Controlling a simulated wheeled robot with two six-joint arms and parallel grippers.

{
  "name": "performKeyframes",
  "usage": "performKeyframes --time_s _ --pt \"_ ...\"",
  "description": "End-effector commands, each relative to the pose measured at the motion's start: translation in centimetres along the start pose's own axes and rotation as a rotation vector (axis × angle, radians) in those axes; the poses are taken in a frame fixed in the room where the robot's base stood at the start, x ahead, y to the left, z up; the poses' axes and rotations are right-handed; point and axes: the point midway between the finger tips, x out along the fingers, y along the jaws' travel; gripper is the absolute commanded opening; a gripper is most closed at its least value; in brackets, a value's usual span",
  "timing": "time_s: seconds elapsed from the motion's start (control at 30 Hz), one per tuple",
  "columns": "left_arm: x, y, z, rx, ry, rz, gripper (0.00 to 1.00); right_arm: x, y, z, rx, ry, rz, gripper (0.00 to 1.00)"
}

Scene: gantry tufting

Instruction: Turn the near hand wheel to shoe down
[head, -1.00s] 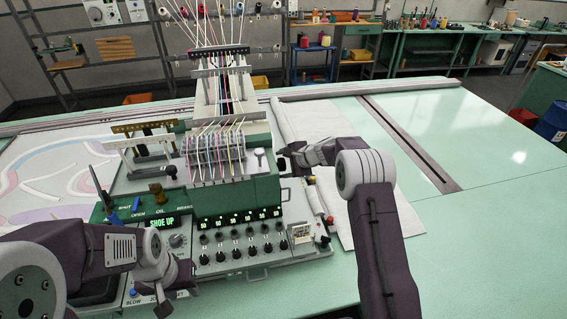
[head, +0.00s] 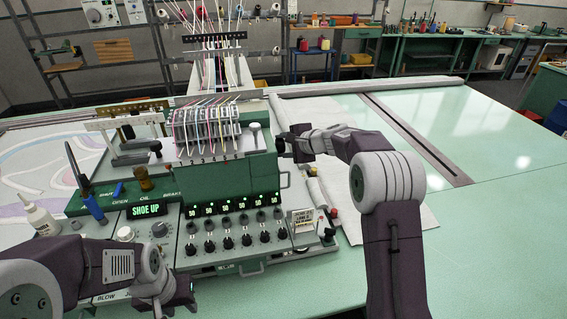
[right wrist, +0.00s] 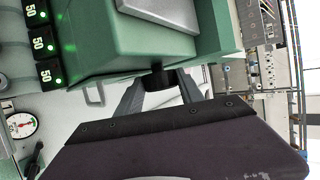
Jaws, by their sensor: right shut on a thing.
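The near hand wheel (right wrist: 157,79) is a small dark knob on the side of the green machine head (head: 232,172). In the right wrist view it sits between the two grey fingers of my right gripper (right wrist: 160,92), which is shut on it. In the head view my right gripper (head: 284,145) is at the right side of the machine head, and the wheel is mostly hidden there. The green display (head: 146,210) reads SHOE UP. My left gripper (head: 178,297) is low in front of the control panel; its fingers are too unclear to judge.
Several black knobs (head: 228,242) line the front panel. The green table (head: 480,220) is clear at the right.

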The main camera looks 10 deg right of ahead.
Motion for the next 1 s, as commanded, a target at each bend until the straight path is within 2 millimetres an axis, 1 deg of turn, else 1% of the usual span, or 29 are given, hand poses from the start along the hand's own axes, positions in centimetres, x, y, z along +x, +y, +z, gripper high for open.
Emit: performKeyframes --time_s 0.03,0.2,0.3,0.4,0.47,0.8,0.83,0.87,0.9,1.0 --pt "2.8 -0.1 0.3 0.0 0.0 0.0 0.39 0.7 1.1 -0.3 -0.008 0.001 -0.022 0.04" --pt "7.0 -0.1 0.7 0.0 0.0 0.0 0.39 0.7 1.2 -0.3 -0.036 0.001 -0.087 0.04" --pt "8.7 -0.2 0.9 0.0 0.0 0.0 0.39 0.5 1.0 -0.2 -0.049 0.001 -0.119 0.04" --pt "9.7 -0.2 1.0 0.0 0.0 0.0 0.39 0.2 0.7 -0.1 -0.058 0.001 -0.14 0.04" --pt "9.9 -0.2 1.0 0.0 0.0 0.0 0.39 0.1 0.6 -0.1 -0.06 0.001 -0.147 0.04" --pt "9.8 -0.2 1.0 0.0 0.0 0.0 0.39 -0.1 0.3 0.0 -0.062 0.001 -0.151 0.04" --pt "9.8 -0.2 1.0 0.0 0.0 0.0 0.39 -0.1 0.3 0.0 -0.062 0.0 -0.151 0.47" --pt "9.8 -0.2 1.0 0.0 0.0 0.0 0.39 -0.1 0.3 0.0 -0.062 0.0 -0.151 0.55" --pt "9.8 -0.2 1.0 0.0 0.0 0.0 0.39 -0.1 0.3 0.0 -0.062 0.0 -0.151 0.66" --pt "9.8 -0.2 1.0 0.0 0.0 0.0 0.39 -0.1 0.3 0.0 -0.062 0.0 -0.151 0.66"
